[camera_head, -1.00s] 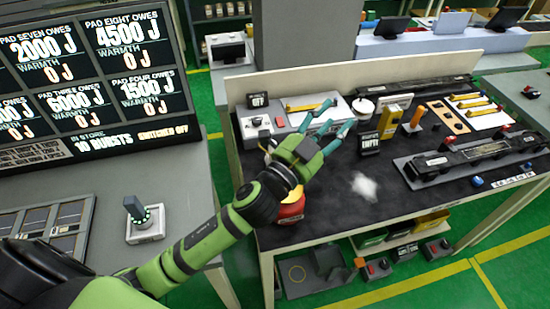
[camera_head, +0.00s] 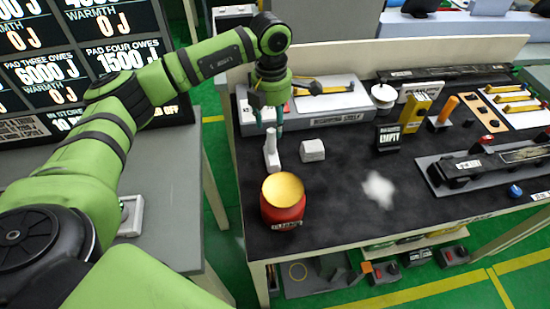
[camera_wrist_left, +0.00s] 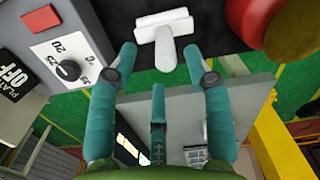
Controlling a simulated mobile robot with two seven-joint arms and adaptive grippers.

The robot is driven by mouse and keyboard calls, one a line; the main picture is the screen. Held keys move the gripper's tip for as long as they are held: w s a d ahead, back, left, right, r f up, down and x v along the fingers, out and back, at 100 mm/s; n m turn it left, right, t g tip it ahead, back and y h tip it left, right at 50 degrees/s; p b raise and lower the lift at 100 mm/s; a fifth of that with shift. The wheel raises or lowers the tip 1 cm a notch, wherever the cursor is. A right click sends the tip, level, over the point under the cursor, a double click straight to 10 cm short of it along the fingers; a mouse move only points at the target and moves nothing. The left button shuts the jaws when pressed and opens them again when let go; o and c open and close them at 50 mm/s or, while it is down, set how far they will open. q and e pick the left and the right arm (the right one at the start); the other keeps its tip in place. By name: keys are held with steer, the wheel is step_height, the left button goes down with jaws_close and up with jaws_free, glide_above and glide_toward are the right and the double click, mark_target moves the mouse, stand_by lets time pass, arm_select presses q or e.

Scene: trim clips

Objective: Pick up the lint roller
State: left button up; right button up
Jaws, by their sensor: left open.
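The lint roller (camera_head: 271,150) looks like a white T-shaped piece and stands near the left edge of the dark bench top (camera_head: 340,215). In the left wrist view the white roller (camera_wrist_left: 163,28) is at the top, its handle pointing toward my fingers. My left gripper (camera_head: 268,124) hangs fingers-down just above and behind the roller in the head view. Its teal fingers are spread, with the handle end between and a little beyond the tips in the wrist view (camera_wrist_left: 159,60). I cannot tell whether they touch. My right gripper is not in view.
A red pot with a yellow top (camera_head: 283,208) stands close in front of the roller. A white block (camera_head: 312,150) is just right of it. A grey fixture (camera_head: 335,108) lies behind. A white fluffy patch (camera_head: 378,188) lies mid-bench, with black "EMPTY" box (camera_head: 388,136) behind.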

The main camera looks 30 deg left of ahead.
mark_target(272, 143)
arm_select(q)
steer(key=shift+a+f, duration=0.15)
steer(key=shift+f, duration=0.15)
steer(key=shift+s+f+p, duration=0.3)
steer(key=shift+f+p, duration=0.2)
step_height(272, 143, down, 4)
steer(key=p, duration=0.3)
steer(key=shift+s+f, duration=0.1)
steer(key=shift+f, duration=0.85)
jaws_close()
